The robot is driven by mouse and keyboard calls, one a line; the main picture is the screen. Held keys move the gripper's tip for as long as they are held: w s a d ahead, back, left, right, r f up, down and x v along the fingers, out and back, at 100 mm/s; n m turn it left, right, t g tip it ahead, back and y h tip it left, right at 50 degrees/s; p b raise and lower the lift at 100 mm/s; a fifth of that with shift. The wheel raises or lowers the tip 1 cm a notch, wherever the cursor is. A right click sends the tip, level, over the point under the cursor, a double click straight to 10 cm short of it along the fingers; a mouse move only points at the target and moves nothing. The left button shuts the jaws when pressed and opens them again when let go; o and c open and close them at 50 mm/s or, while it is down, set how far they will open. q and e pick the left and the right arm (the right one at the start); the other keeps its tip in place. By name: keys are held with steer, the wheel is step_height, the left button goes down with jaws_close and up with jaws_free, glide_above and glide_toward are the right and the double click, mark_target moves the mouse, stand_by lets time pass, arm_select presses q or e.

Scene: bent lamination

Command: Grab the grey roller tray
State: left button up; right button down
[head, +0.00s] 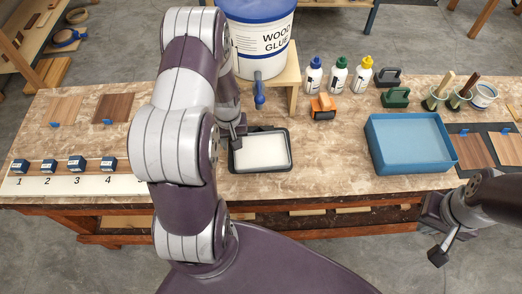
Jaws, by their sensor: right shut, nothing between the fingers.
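The grey roller tray (289,168) lies on the bench near its front edge, in the middle of the head view. It is a dark grey, shallow tray with a white fill or liner inside. My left gripper (236,138) is at the tray's upper left corner, pointing down; the arm above it hides part of that area. I cannot tell whether its fingers are open or closed on the rim. My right gripper (437,256) is shut and empty, in front of the bench at the lower right, away from the tray.
A wood glue bucket (259,45) stands on a wooden stand behind the tray. Glue bottles (339,75), an orange tool (323,107) and a blue tray (410,145) are to the right. A numbered strip with dark blue blocks (77,164) is at left.

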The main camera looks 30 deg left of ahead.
arm_select(q)
steer(key=f, duration=0.2)
steer(key=shift+s+d+f, duration=0.1)
steer(key=shift+d+f, duration=0.15)
steer(key=shift+f, duration=0.15)
steer(key=shift+a+f, duration=0.1)
steer(key=shift+f, duration=0.25)
jaws_close()
